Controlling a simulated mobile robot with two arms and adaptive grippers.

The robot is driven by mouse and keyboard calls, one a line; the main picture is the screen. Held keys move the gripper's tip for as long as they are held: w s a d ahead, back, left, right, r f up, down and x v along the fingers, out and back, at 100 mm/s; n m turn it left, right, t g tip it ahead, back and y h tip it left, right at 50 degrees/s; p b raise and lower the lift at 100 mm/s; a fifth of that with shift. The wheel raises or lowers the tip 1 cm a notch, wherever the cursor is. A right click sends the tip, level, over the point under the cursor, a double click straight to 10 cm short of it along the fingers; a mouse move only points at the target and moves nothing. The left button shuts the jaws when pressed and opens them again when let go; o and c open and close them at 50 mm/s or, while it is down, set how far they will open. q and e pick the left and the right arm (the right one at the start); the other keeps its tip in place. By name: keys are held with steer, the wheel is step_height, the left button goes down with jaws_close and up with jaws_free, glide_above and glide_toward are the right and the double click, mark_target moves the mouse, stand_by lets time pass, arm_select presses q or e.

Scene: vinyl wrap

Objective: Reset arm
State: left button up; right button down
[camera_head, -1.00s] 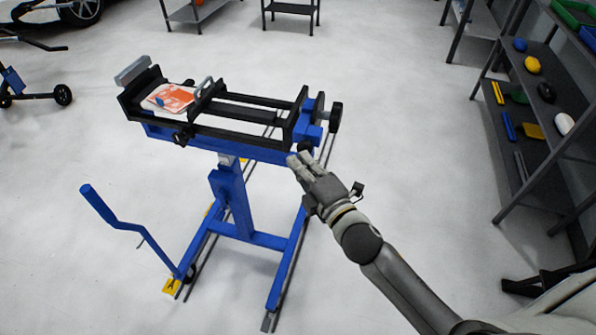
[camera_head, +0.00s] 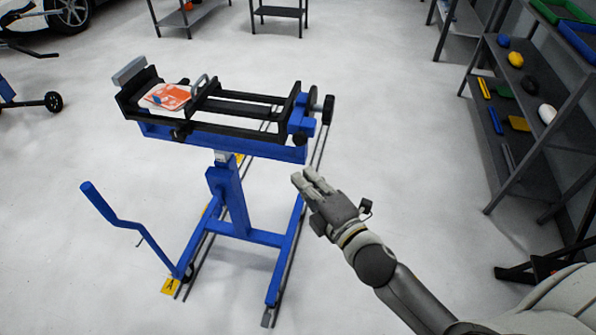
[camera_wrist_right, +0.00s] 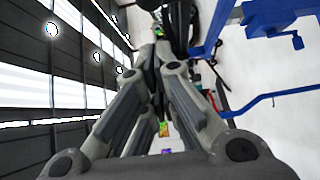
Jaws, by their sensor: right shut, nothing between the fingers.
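My right gripper (camera_head: 306,180) is shut and empty. In the head view it is in the air, just right of and below the right end of the blue-and-black vise stand (camera_head: 222,152), apart from it. My right arm comes in from the lower right. In the right wrist view the gripper's fingers (camera_wrist_right: 160,50) come together in the middle, with nothing seen between them. Blue parts of a stand (camera_wrist_right: 270,18) show at the upper right there. My left gripper is not in view.
An orange-and-white packet (camera_head: 172,96) lies on the stand's left end. A blue bent handle (camera_head: 125,225) sticks up at the lower left. Grey shelves (camera_head: 520,120) with coloured items stand at the right. Pale floor between stand and shelves is clear.

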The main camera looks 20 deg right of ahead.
steer(key=shift+s, duration=2.4)
steer(key=s+d+f+m+g+h, duration=0.1)
steer(key=s+d+f+m+g, duration=0.15)
steer(key=f, duration=0.95)
steer(key=s+d+f+m+g+h, duration=0.1)
steer(key=f+m+g, duration=0.15)
steer(key=f, duration=0.85)
steer(key=s+d+f+m+g+h, duration=0.1)
steer(key=s+d+f+m+g, duration=0.15)
steer(key=f, duration=0.95)
steer(key=s+f+m+g, duration=0.55)
steer(key=s+f, duration=0.85)
steer(key=f, duration=0.3)
steer(key=s+f+m+g, duration=0.1)
steer(key=s+f+m, duration=0.1)
steer(key=s, duration=0.6)
steer(key=s+f+m+g, duration=0.2)
steer(key=s+f, duration=0.2)
steer(key=s, duration=0.4)
steer(key=shift+s+a+f+m+g+b, duration=0.15)
steer(key=shift+a+f+m+g+b, duration=0.15)
steer(key=shift+a+m+b, duration=0.1)
